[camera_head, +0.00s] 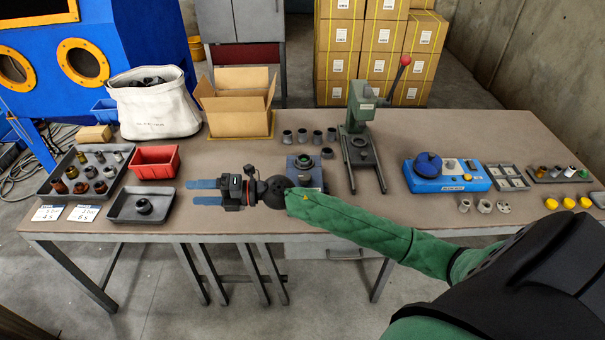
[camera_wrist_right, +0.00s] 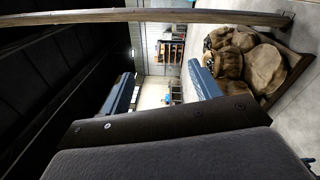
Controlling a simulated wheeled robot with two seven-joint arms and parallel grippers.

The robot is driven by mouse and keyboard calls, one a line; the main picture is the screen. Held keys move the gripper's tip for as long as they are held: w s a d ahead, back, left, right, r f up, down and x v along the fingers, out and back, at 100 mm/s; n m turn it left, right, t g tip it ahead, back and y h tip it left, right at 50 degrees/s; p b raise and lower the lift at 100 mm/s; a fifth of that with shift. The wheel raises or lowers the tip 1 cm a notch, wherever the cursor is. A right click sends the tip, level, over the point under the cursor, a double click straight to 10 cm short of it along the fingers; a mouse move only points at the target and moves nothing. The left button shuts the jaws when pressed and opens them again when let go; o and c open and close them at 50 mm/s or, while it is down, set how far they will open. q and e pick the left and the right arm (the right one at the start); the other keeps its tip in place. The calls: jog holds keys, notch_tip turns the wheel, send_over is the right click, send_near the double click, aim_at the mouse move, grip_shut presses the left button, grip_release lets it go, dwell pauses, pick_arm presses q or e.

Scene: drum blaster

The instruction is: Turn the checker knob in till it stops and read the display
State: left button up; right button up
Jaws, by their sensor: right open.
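My right gripper (camera_head: 205,191) reaches in from the right and points left over the front of the table. Its two blue fingers are apart with nothing between them; they also show apart in the right wrist view (camera_wrist_right: 162,86). A small blue-grey device (camera_head: 305,172) with a green round top (camera_head: 304,160) stands just behind my right wrist, which partly hides it. A blue box (camera_head: 449,177) with a large dark blue round knob (camera_head: 428,164) stands on the right of the table, well apart from the gripper. I cannot tell which is the checker, and no display reading is legible. My left gripper is out of view.
A green lever press (camera_head: 360,135) stands behind centre. A grey tray of sleeves (camera_head: 75,160), a red bin (camera_head: 154,162) and a grey tray with a dark ring (camera_head: 140,217) lie left. A white bag (camera_head: 155,112) and open carton (camera_head: 238,120) stand behind.

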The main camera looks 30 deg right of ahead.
jog(key=w+d+f+n+g+h, duration=0.2)
jog(key=d+f+n+g+h, duration=0.2)
jog(key=d+f+n+g, duration=0.15)
jog(key=g+h, duration=0.3)
jog(key=h, duration=1)
send_over(305, 176)
notch_tip(305, 176, down, 3)
jog(key=shift+a+r, duration=0.15)
jog(key=shift+r, duration=0.05)
jog(key=shift+f, duration=0.1)
notch_tip(305, 176, down, 6)
jog(key=p, duration=0.3)
jog(key=shift+r, duration=0.2)
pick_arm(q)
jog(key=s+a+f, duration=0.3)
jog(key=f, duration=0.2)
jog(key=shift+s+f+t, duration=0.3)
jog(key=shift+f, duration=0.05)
pick_arm(e)
jog(key=shift+f, duration=1)
